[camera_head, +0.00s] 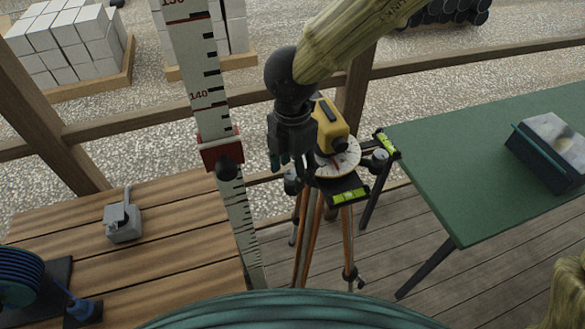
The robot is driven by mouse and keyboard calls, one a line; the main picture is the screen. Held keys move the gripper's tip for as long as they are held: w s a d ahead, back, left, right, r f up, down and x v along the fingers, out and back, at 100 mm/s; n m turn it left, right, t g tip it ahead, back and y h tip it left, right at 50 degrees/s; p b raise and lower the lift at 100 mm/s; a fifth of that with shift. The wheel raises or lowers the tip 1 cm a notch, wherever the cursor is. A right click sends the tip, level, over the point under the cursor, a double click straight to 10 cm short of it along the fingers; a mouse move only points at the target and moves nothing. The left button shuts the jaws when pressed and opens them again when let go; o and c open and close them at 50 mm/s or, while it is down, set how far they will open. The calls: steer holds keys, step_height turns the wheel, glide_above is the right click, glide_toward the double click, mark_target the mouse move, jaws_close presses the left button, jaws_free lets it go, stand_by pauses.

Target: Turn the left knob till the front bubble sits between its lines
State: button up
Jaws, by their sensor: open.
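A yellow levelling instrument (331,125) stands on a white round dial on a wooden-legged tripod. The front vial (349,196) is a bright green tube in a dark holder at the instrument's near side. Its marks show faintly, but where the bubble sits between them is too small to tell. A second green vial (387,144) is on the right side. The left knob (293,183) is a grey knob left of the dial, partly hidden by my gripper. My gripper (288,168) is open, fingers pointing down just above the left knob; contact cannot be told.
A right knob (379,158) sits by the side vial. A measuring staff (207,85) with a red clamp stands close left of my gripper. A green table (440,160) with a case (548,150) is at right. A wooden bench (170,240) holds a grey block (122,222).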

mark_target(293, 174)
step_height(293, 174, up, 11)
stand_by(0.4)
steer(key=shift+d+r, duration=0.1)
stand_by(0.3)
